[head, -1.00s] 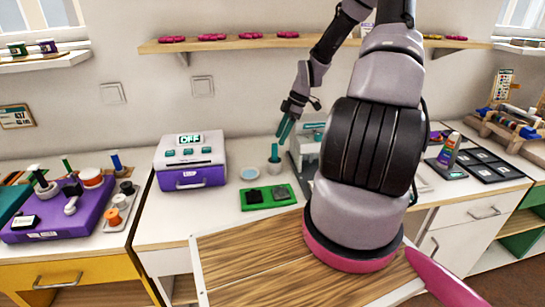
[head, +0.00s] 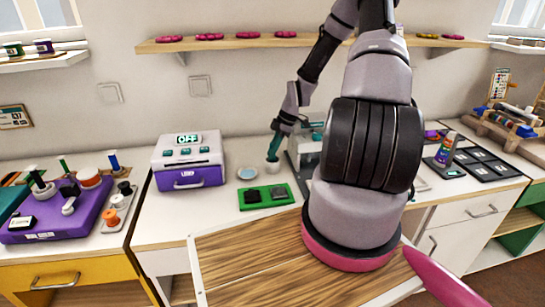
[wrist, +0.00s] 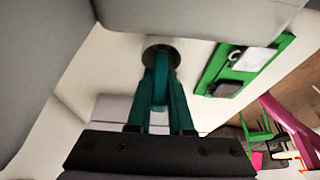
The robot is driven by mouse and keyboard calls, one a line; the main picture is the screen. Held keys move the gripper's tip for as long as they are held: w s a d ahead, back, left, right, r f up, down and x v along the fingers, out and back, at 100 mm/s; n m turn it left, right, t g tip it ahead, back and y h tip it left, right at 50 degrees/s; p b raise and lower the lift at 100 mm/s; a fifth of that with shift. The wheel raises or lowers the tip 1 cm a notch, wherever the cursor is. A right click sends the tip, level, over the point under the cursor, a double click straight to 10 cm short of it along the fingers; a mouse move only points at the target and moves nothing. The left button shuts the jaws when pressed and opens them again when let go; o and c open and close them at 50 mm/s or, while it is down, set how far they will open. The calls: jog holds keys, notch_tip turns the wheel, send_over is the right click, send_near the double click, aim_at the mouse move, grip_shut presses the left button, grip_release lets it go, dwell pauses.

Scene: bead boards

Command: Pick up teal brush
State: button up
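The teal brush (wrist: 160,86) stands in a small round cup (head: 273,166) on the white counter, left of a grey and teal machine. In the wrist view its handle runs up between the two teal fingers of my gripper (wrist: 161,92), and the dark mouth of the cup lies just beyond the fingertips. In the head view my gripper (head: 275,147) is low over the cup, and its fingers and the brush, alike in colour, blend together. The fingers are close on both sides of the handle; I cannot tell whether they press on it.
The grey and teal machine (head: 306,145) stands close to the right of the cup. A small pale blue dish (head: 247,174) and a green tray (head: 267,206) with dark pads lie to the left and front. A purple and grey box (head: 188,162) with an OFF display stands further left.

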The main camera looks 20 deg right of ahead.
grip_shut()
notch_tip(320, 180, up, 10)
jog(key=shift+r, duration=0.1)
dwell(1.8)
jog(key=a+f, duration=0.3)
jog(key=a, duration=0.7)
jog(key=shift+w+d+f, duration=0.1)
jog(key=shift+w+f, duration=0.05)
jog(key=shift+f, duration=1.25)
jog(key=shift+w+f, duration=0.15)
jog(key=shift+f, duration=1.25)
jog(key=shift+f, duration=0.6)
jog(key=shift+r, duration=0.1)
notch_tip(320, 180, up, 7)
